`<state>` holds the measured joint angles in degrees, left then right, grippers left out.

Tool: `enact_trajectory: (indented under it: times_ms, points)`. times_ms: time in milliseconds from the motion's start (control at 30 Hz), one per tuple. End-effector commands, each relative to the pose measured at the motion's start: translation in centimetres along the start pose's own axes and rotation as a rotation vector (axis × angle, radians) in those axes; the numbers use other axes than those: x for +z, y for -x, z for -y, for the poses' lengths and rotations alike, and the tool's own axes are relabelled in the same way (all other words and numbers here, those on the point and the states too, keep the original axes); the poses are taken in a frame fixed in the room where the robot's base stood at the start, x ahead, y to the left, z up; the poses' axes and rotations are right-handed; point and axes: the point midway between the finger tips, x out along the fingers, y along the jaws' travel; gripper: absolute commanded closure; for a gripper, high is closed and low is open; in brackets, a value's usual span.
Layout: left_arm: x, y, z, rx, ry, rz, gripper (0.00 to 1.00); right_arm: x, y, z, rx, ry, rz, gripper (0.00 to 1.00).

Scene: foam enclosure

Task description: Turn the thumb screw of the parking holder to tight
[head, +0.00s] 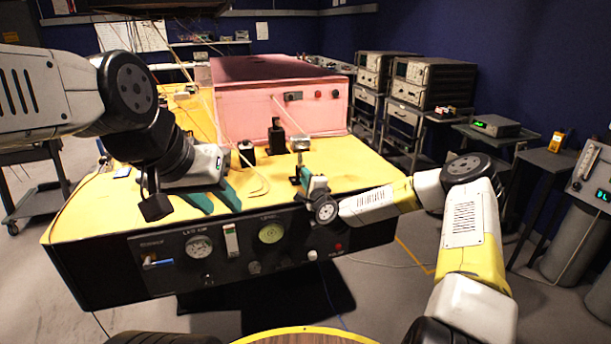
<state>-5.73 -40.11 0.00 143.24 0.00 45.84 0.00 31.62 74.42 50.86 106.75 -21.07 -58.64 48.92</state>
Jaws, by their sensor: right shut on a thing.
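A small stand with a pale metal block on top (299,144) and a dark post stands near the front right of the yellow bench top; it looks like the parking holder. My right gripper (304,180) reaches in from the right, its teal fingers shut at the lower part of this post. The thumb screw is too small and covered by the fingers to make out, and its turn cannot be told. My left gripper (216,198) hangs over the front left of the bench top, its two teal fingers spread apart with nothing between them.
A pink foam box (275,95) fills the back of the yellow bench (90,210). The front panel (230,250) carries gauges and knobs. Thin cables lie on the bench top between my grippers.

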Motion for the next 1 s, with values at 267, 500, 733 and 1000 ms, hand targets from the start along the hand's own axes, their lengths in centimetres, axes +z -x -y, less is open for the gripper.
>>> enact_trajectory:
  times_ms: [267, 500, 733, 1000]
  points:
    - [0.0, 0.0, 0.0, 0.0, 0.0, 0.0, 0.64, 0.0, 0.1, -0.2, 0.003, 0.0, 0.001, 0.55]
    - [0.0, 0.0, 0.0, 0.0, 0.0, 0.0, 0.64, 0.0, 0.1, -0.1, 0.002, 0.001, 0.0, 0.55]
    - [0.0, 0.0, 0.0, 0.0, 0.0, 0.0, 0.64, 0.0, 2.5, -0.1, 0.003, 0.001, 0.001, 0.55]
    - [0.0, 0.0, 0.0, 0.0, 0.0, 0.0, 0.64, 0.0, 6.8, -0.1, 0.004, 0.0, 0.0, 0.55]
